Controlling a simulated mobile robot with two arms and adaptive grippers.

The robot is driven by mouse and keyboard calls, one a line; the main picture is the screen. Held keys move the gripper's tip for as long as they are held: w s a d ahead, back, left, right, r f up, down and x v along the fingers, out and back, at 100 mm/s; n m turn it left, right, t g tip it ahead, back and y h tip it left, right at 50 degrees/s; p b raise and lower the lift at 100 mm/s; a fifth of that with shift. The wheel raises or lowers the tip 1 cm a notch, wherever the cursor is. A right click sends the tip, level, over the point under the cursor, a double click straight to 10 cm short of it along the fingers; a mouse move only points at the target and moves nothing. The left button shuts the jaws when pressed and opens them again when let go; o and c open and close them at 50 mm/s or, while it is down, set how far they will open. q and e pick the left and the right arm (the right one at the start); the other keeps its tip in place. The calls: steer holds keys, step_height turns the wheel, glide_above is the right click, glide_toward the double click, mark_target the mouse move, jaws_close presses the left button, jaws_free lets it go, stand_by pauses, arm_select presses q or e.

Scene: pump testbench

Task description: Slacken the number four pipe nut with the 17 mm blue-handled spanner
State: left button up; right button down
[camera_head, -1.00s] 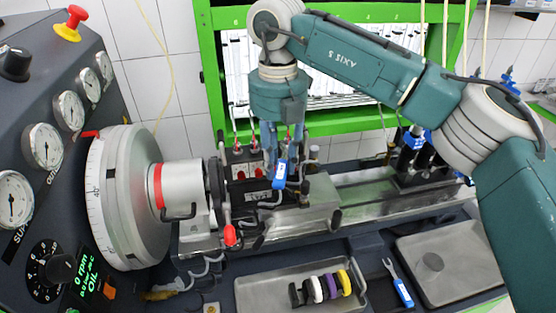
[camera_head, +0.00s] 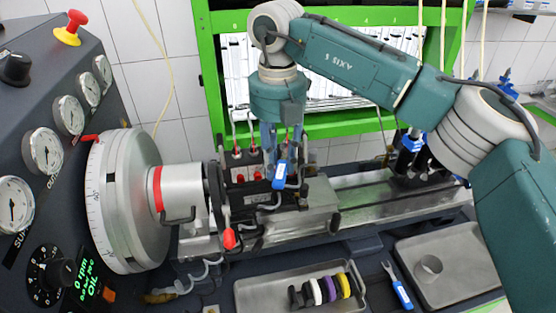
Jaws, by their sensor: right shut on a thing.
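My right gripper (camera_head: 281,150) points down over the pump on the bench, its arm coming in from the right. It is shut on a blue-handled spanner (camera_head: 280,175), whose blue handle shows just below the fingers. The spanner's jaw is hidden or too small to make out. The pump (camera_head: 246,176), with red-marked pipe fittings on top, sits under and left of the gripper. I cannot tell which fitting is number four, nor whether the spanner touches a nut. My left gripper is not in view.
Another blue-handled spanner (camera_head: 397,287) lies between a tray with several coloured rings (camera_head: 267,300) and a tray with a metal cup (camera_head: 465,262). A big graduated flywheel (camera_head: 125,200) and gauge panel stand left. A green frame (camera_head: 212,100) with glass tubes stands behind.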

steer(key=shift+w, duration=0.4)
stand_by(0.7)
steer(key=shift+d, duration=0.25)
stand_by(0.3)
steer(key=shift+s+d+n, duration=0.1)
steer(key=shift+d+n, duration=0.5)
steer(key=shift+n, duration=0.4)
steer(key=shift+w+d+n, duration=0.2)
steer(key=shift+d+n, duration=0.8)
steer(key=shift+n, duration=0.35)
steer(key=shift+w+d+n, duration=0.15)
steer(key=shift+d+n, duration=0.8)
steer(key=shift+n, duration=0.4)
steer(key=shift+w+d+n+p, duration=0.3)
steer(key=shift+d+n, duration=0.2)
steer(key=shift+n, duration=0.3)
steer(key=shift+s+a, duration=0.1)
steer(key=shift+a, duration=0.1)
